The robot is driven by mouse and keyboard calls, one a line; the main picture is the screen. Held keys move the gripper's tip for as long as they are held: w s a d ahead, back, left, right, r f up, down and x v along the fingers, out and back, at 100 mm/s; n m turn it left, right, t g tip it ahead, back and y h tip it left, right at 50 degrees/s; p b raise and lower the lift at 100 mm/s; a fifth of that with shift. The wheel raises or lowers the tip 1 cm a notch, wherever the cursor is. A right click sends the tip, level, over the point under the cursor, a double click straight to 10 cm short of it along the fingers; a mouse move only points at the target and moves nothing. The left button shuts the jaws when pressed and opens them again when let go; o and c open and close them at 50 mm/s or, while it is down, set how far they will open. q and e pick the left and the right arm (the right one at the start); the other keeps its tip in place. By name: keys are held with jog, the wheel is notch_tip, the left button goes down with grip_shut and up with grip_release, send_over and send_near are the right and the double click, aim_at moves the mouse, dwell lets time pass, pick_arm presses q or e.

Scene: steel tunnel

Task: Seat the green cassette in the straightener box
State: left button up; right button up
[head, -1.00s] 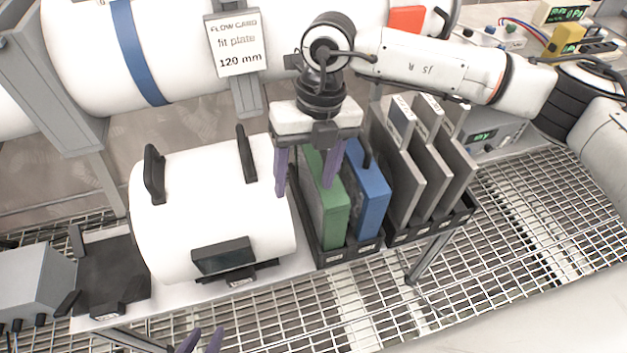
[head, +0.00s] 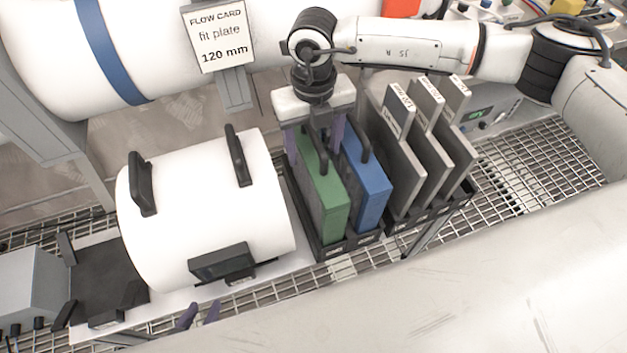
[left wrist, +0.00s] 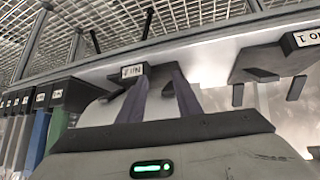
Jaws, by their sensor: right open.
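The green cassette (head: 325,198) stands upright in a black rack beside the blue cassette (head: 368,185). My right gripper (head: 315,138) points down over the back of the green cassette, with its purple fingers apart on either side of the cassette's top. I cannot tell whether they touch it. My left gripper (head: 199,316) is low at the front of the bench; its two purple fingers are apart and empty, also in the left wrist view (left wrist: 160,85). I cannot surely identify the straightener box; a white drum (head: 205,205) with black handles and a front latch stands left of the rack.
Grey plates (head: 425,160) with labels stand in a rack right of the cassettes. A flow card (head: 220,36) reads "fit plate 120 mm". A black pad (head: 105,272) lies left of the drum, beside a grey box (head: 30,285). The floor is grating.

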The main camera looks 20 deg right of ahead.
aim_at(314, 151)
jog(key=shift+w+f, duration=0.1)
jog(key=shift+f, duration=1.7)
grip_shut()
jog(key=shift+r, duration=0.1)
